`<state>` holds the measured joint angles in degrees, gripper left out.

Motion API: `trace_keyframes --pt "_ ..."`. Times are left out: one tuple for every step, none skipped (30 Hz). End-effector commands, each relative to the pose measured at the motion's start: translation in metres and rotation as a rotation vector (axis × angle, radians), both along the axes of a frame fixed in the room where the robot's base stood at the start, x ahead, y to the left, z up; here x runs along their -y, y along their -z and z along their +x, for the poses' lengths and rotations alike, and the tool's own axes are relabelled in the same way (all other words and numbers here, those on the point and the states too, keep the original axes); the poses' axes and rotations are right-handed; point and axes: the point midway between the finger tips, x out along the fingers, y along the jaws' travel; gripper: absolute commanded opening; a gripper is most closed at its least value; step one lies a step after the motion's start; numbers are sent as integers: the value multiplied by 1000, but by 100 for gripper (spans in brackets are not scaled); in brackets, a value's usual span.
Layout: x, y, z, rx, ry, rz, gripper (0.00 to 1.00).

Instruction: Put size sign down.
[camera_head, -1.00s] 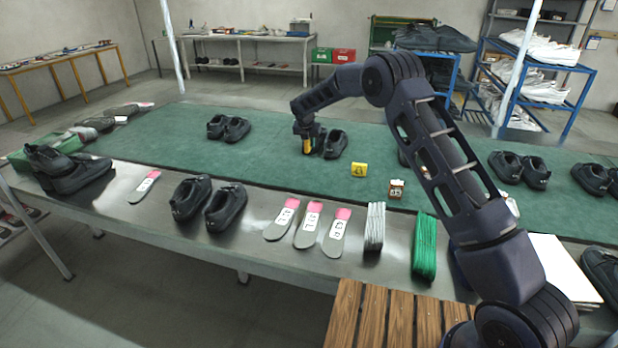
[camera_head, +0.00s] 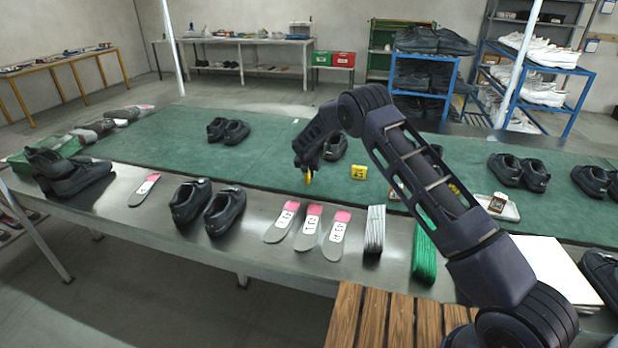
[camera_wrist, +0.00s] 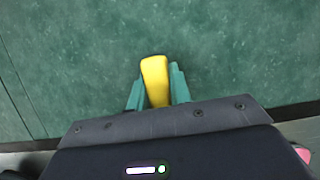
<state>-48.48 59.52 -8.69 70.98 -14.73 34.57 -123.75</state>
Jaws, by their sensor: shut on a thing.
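The size sign (camera_head: 308,179) is a small yellow piece at the tip of my gripper (camera_head: 306,169). In the wrist view the yellow sign (camera_wrist: 155,78) stands between the two teal fingers (camera_wrist: 155,97), which are shut on it. Its printed face does not show. The green mat (camera_wrist: 80,60) lies below, and its near edge runs close to the gripper. The sign looks a little above the mat, but I cannot tell whether it touches. Another yellow sign (camera_head: 358,172) stands on the mat to the right.
A dark shoe pair (camera_head: 335,146) is behind my gripper, partly hidden by it. Several grey insoles with pink heels (camera_head: 308,228) lie on the metal table in front. A grey stack (camera_head: 375,230) and a green stack (camera_head: 424,252) stand to their right.

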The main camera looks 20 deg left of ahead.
Motion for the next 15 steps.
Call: trace_keyframes --pt "-1 8 -1 0 -2 -1 0" --pt "-1 11 -1 0 -2 0 0" --pt "-1 15 -1 0 -1 1 0" --pt "-1 16 -1 1 -1 1 0" --pt "-1 17 -1 1 -1 1 0" --pt "-1 17 0 1 -2 1 0" --pt "-1 17 0 1 -2 1 0" --pt "-1 17 0 1 -2 1 0" --pt "-1 17 0 1 -1 1 0" --pt "-1 17 0 1 -1 1 0" --pt "-1 17 0 1 -1 1 0" --pt "-1 17 0 0 -1 1 0" --pt "-1 18 0 0 -1 1 0" --pt "0 19 0 0 -1 1 0" --pt "0 20 0 0 -1 1 0"
